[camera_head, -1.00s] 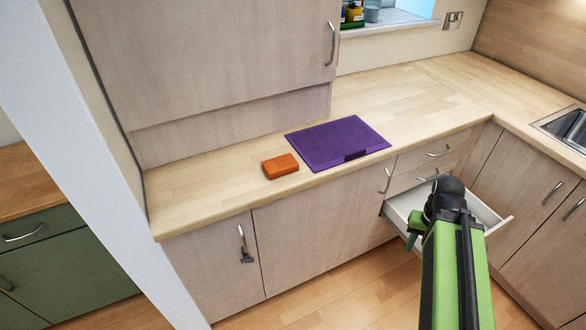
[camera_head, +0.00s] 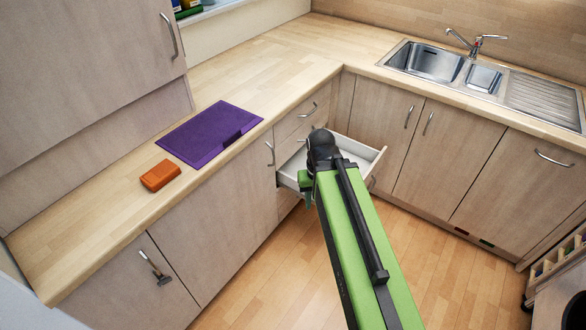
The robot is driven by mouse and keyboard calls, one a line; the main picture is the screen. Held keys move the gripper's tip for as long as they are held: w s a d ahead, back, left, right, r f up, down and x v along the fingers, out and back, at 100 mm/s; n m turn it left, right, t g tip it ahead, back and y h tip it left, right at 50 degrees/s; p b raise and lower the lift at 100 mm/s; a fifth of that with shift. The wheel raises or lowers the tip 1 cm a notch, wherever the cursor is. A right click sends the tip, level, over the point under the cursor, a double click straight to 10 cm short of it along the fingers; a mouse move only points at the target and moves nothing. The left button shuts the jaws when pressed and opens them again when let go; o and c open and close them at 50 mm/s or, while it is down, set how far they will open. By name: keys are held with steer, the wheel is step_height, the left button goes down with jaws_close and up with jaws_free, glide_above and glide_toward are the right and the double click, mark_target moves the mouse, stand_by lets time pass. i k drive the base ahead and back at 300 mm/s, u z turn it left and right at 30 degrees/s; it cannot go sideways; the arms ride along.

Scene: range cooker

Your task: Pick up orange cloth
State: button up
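The orange cloth (camera_head: 160,175) looks like a small folded block. It lies on the wooden worktop at the left, close to the front edge and beside a purple mat. My arm reaches from the bottom of the view toward the open drawer, well to the right of the cloth. My gripper (camera_head: 306,182) is at the arm's far end, over the left side of the drawer.
The purple mat (camera_head: 210,134) lies right of the cloth. An open white drawer (camera_head: 358,155) sticks out below the worktop (camera_head: 95,225). A sink (camera_head: 430,62) is at the back right. A handle with something on it (camera_head: 155,268) is at the lower left. Floor is clear at centre.

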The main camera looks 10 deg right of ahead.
mark_target(155, 178)
steer(key=u, duration=0.9)
steer(key=k, duration=0.15)
steer(key=u, duration=3.45)
steer(key=k, duration=1.15)
steer(key=z, duration=1.35)
steer(key=i, duration=0.8)
steer(key=u, duration=0.15)
